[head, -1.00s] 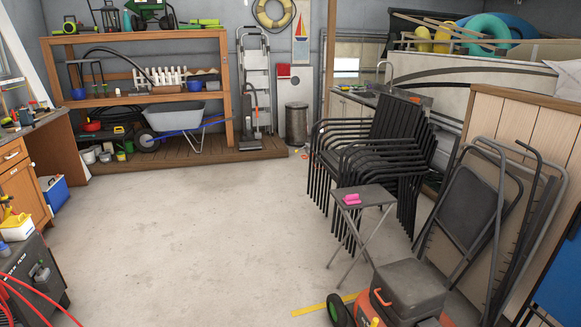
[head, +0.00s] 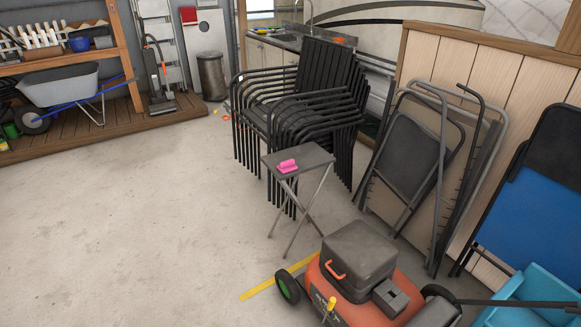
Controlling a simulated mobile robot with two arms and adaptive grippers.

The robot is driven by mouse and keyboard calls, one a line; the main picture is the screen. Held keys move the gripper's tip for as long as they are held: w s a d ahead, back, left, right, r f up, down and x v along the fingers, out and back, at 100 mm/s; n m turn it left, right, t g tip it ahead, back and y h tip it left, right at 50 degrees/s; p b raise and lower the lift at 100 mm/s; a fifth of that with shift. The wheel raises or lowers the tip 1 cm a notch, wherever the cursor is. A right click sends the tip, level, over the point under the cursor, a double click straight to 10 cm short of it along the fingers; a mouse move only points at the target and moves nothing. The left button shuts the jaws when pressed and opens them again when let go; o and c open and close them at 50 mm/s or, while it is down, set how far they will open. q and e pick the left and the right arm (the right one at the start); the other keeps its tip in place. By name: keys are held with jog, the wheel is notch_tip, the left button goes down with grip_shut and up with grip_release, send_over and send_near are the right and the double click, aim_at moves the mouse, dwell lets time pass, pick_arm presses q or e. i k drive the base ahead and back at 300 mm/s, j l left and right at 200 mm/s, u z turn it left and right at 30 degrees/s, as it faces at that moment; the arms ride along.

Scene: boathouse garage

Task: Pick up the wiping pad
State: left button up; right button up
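A bright pink wiping pad (head: 287,166) lies on the top of a small grey folding stool (head: 311,155), near its left front edge. The stool stands upright on the floor on crossed legs, a little right of the middle of the head view. Neither of my grippers shows in this view.
Stacked black chairs (head: 322,85) stand right behind the stool. An orange lawn mower (head: 350,300) and a yellow strip (head: 262,287) lie in front of it. Folded chairs (head: 408,150) lean on a wooden panel at right. The concrete floor (head: 130,220) at left is clear.

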aim_at(287, 166)
jog(key=i+j+z, duration=0.1)
jog(key=z, duration=0.3)
jog(key=i+j+z, duration=0.15)
jog(key=z, duration=0.25)
jog(key=i+j+z, duration=0.2)
jog(key=z, duration=0.25)
